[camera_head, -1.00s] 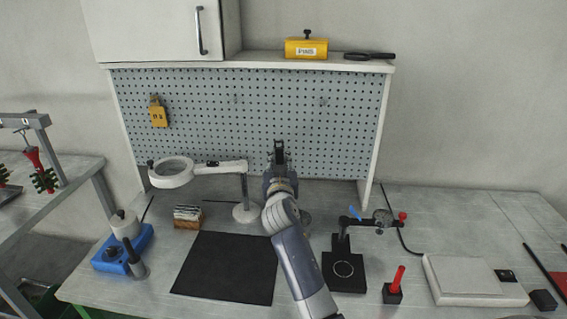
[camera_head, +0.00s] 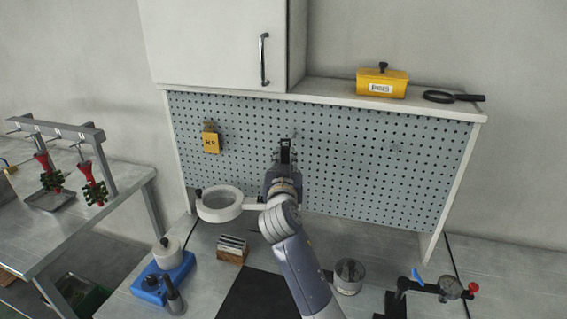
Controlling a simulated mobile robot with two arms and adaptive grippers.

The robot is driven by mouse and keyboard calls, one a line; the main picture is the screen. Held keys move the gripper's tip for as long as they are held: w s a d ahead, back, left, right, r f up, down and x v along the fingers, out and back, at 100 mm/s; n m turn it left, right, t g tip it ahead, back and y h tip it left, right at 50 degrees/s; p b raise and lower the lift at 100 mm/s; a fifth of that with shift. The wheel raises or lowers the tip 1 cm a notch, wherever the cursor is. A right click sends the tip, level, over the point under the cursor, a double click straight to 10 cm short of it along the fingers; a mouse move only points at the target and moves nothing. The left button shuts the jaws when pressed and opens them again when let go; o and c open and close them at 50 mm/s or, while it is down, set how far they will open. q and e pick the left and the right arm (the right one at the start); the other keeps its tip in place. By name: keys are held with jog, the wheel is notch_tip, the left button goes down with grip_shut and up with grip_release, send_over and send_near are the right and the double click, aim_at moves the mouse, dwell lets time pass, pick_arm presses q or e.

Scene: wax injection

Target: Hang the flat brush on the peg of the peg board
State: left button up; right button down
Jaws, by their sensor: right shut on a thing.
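The grey peg board (camera_head: 400,165) stands upright behind the bench, below the shelf. My right gripper (camera_head: 285,150) is in front of the board, left of its middle, with its fingers pointing at the board. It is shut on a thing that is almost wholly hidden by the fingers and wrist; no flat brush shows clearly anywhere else. I cannot tell whether it touches the board. A small peg (camera_head: 296,132) seems to show just above and right of the fingers. My left gripper is not in view.
A magnifier lamp (camera_head: 219,204) stands left of my arm. A metal cup (camera_head: 349,277) and a brush-like block (camera_head: 232,248) stand on the bench. A yellow box (camera_head: 382,82) and hand magnifier (camera_head: 453,97) lie on the shelf.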

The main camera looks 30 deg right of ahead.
aim_at(288, 157)
jog(key=shift+w+d+f, duration=0.15)
jog(key=shift+w+d, duration=0.35)
jog(key=shift+d, duration=0.05)
jog(key=shift+w+d, duration=0.4)
jog(key=shift+d, duration=0.15)
jog(key=shift+w+d, duration=0.15)
jog(key=shift+w, duration=0.05)
jog(key=w+d, duration=0.1)
jog(key=d, duration=0.1)
jog(key=w+d+f+b, duration=0.1)
jog(key=w, duration=0.1)
jog(key=shift+d+b, duration=0.3)
jog(key=shift+d, duration=0.05)
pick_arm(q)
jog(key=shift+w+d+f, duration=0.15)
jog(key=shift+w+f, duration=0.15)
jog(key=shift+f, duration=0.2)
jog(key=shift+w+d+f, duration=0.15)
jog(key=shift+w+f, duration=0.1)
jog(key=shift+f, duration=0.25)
pick_arm(e)
jog(key=shift+w, duration=0.1)
jog(key=shift+f, duration=0.15)
